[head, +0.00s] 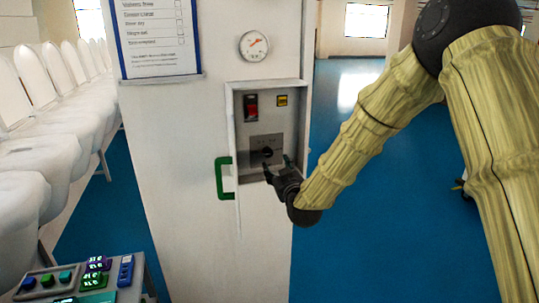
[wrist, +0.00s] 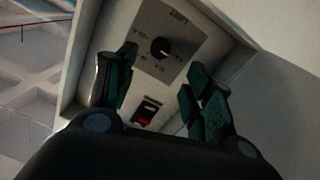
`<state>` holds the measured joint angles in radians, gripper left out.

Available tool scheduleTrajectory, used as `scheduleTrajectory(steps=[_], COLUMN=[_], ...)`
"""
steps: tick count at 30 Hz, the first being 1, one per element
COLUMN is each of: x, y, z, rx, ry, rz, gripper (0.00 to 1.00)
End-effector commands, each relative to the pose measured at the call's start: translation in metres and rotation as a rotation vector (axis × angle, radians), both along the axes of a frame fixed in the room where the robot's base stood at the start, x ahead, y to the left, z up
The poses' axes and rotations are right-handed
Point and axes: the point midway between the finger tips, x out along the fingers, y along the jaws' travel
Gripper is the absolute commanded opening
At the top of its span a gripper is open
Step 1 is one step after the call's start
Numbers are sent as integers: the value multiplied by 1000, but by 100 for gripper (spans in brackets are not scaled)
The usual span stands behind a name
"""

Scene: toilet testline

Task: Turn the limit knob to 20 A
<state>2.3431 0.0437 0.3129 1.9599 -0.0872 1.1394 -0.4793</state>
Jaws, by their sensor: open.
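The limit knob (head: 267,152) is a black round knob on a grey plate inside a shallow recessed box on a white pillar. In the wrist view the knob (wrist: 163,48) shows a short pale mark and faint labels around it, too blurred to read, so its setting cannot be told. My gripper (head: 278,167) is in front of the box, just below and right of the knob. In the wrist view my gripper (wrist: 160,68) is open, its two dark green fingers spread with nothing between them. The knob lies beyond the fingertips, apparently untouched.
A red switch (head: 251,107) and a yellow label (head: 282,101) sit above the knob. A green handle (head: 223,178) is at the box's left. A gauge (head: 254,45) and checklist board (head: 157,38) are higher. A button panel (head: 83,281) stands lower left, near white toilets (head: 45,140).

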Motion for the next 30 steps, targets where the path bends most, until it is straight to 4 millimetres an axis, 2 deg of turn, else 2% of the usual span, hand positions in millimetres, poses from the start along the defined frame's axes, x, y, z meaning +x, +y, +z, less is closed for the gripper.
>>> scheduleTrajectory(steps=[5,18,24,30], x=[18,80,96,101], y=[5,22,27,28], z=[3,2,1,-1], rx=[0,2,1,0], ry=[0,1,3,2], rz=[0,0,0,-1], gripper=[52,52,52,52])
